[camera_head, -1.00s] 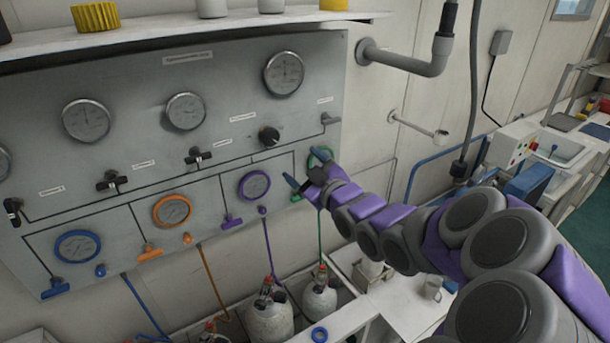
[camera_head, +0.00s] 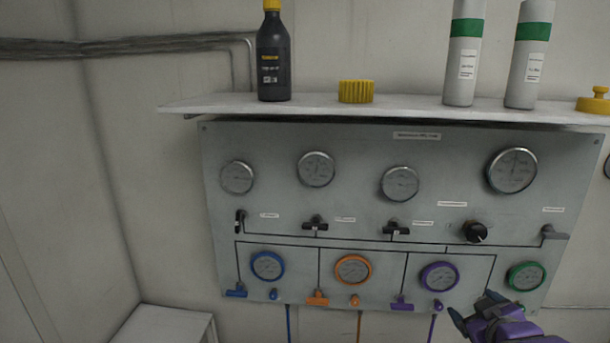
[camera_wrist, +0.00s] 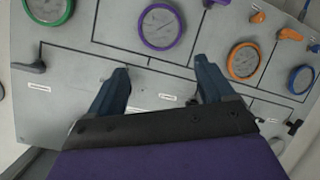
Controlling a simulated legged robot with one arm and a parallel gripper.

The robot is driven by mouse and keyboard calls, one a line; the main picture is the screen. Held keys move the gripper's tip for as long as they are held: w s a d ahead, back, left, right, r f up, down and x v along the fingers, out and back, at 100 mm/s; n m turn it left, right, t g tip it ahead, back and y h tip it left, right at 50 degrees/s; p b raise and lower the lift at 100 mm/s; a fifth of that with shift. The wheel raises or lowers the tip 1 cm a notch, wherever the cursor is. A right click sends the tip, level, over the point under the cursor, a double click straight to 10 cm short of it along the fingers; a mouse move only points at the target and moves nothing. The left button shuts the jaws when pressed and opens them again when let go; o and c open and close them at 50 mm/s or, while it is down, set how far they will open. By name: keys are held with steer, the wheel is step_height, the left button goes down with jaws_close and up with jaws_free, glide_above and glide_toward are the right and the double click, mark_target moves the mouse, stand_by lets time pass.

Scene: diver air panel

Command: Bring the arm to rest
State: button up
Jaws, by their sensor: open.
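My gripper (camera_head: 474,308) is at the lower right of the head view, in front of the panel (camera_head: 380,150) between the purple-ringed gauge (camera_head: 439,276) and the green-ringed gauge (camera_head: 525,276). Its two blue fingers are spread, with nothing between them. In the wrist view my gripper (camera_wrist: 162,85) shows the same gap, with the panel behind it. There the purple-ringed gauge (camera_wrist: 160,24) is above the gap. The rest of my arm is mostly out of the head view.
A shelf (camera_head: 400,108) runs above the panel, carrying a dark bottle (camera_head: 273,55), a yellow cap (camera_head: 356,92) and green-banded cylinders. Small handles and a black knob (camera_head: 475,232) stick out from the panel. A white table (camera_head: 165,325) stands at lower left.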

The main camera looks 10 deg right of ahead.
steer(key=s+a+f+m+g+y, duration=0.1)
steer(key=s+a+f+g, duration=0.3)
steer(key=a, duration=0.3)
steer(key=s+a+f+m+g, duration=0.1)
steer(key=s+a+f+g, duration=0.35)
steer(key=a, duration=0.25)
steer(key=s+a+g+y+b, duration=0.1)
steer(key=s+a+g, duration=0.2)
steer(key=s+a, duration=0.3)
steer(key=s+a+m+g+y, duration=0.1)
steer(key=s+a+g, duration=0.2)
steer(key=s+a, duration=0.4)
steer(key=s, duration=0.6)
steer(key=shift+a+b, duration=0.15)
steer(key=shift+b, duration=0.25)
